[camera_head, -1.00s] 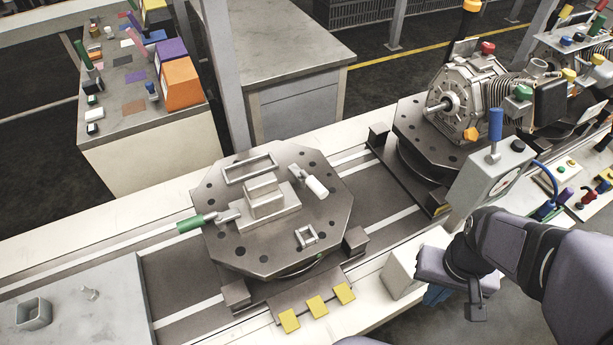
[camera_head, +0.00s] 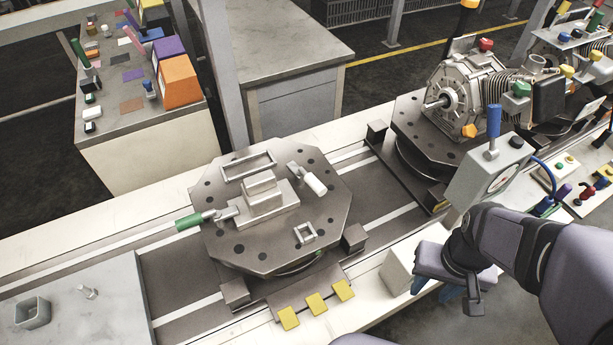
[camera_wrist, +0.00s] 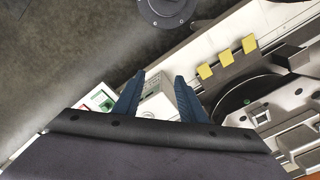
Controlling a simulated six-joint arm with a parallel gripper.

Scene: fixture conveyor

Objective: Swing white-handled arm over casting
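The casting (camera_head: 262,196), a stepped grey block, sits in the middle of the round-cornered fixture plate (camera_head: 222,236). The white-handled arm (camera_head: 313,183) is on the plate to the right of the casting, apart from it, its white handle pointing down-right. A green-handled arm (camera_head: 190,221) is at the plate's left edge. My gripper (camera_wrist: 158,95) shows two blue fingers spread apart with nothing between them in the wrist view. In the head view it is low at the right, well away from the plate, and its fingers are mostly hidden.
A small rectangular frame (camera_head: 305,233) stands on the plate's front. Yellow pads (camera_head: 316,304) line the conveyor's near edge. A white box (camera_head: 398,268) is near my gripper. A gauge box with a blue lever (camera_head: 493,130) and a motor (camera_head: 462,95) stand at the right.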

